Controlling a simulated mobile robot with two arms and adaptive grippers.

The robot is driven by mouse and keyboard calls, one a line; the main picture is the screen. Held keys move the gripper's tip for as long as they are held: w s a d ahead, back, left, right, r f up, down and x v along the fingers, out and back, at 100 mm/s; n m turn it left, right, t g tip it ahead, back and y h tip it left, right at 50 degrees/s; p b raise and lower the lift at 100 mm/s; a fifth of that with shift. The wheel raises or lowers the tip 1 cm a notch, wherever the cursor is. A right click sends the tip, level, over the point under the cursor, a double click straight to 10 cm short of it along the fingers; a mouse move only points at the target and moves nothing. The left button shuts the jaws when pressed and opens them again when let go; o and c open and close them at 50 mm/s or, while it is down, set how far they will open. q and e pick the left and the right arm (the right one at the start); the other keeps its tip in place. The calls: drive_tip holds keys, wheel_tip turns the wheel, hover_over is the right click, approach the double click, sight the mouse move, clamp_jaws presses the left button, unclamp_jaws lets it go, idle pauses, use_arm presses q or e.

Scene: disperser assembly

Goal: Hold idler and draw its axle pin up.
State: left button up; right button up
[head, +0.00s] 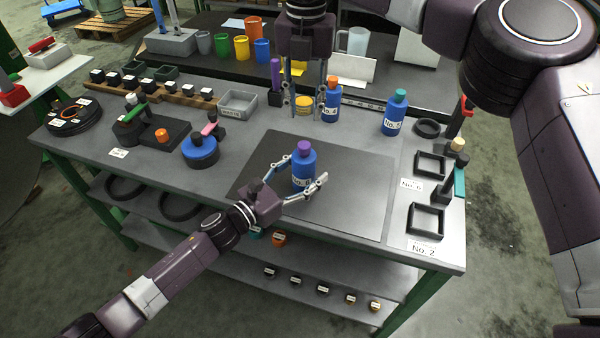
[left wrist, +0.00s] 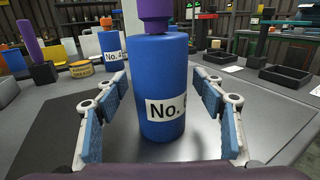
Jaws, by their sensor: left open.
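I cannot tell for sure which part is the idler; no axle pin is clearly recognisable. A blue bottle (head: 303,170) with a purple cap stands upright on the dark mat (head: 350,195). My left gripper (head: 303,184) is open, with a finger on each side of this bottle. In the left wrist view the bottle (left wrist: 162,85) stands between the blue finger pads with gaps on both sides; its label number is partly turned away. A round blue part (head: 200,152) with a pink-topped piece sits left of the mat. My right gripper (head: 305,108) points down, fingers apart, around a yellow tin.
Blue bottles with orange (head: 331,103) and teal (head: 396,113) caps stand behind the mat. Black square frames (head: 426,222) lie at the right edge. A grey bin (head: 238,103) and a purple cylinder (head: 275,75) stand near my right gripper. The mat's right half is clear.

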use_arm(q)
drive_tip(key=shift+c, duration=0.3)
drive_tip(key=c, duration=1.7)
drive_tip(key=shift+o, duration=0.2)
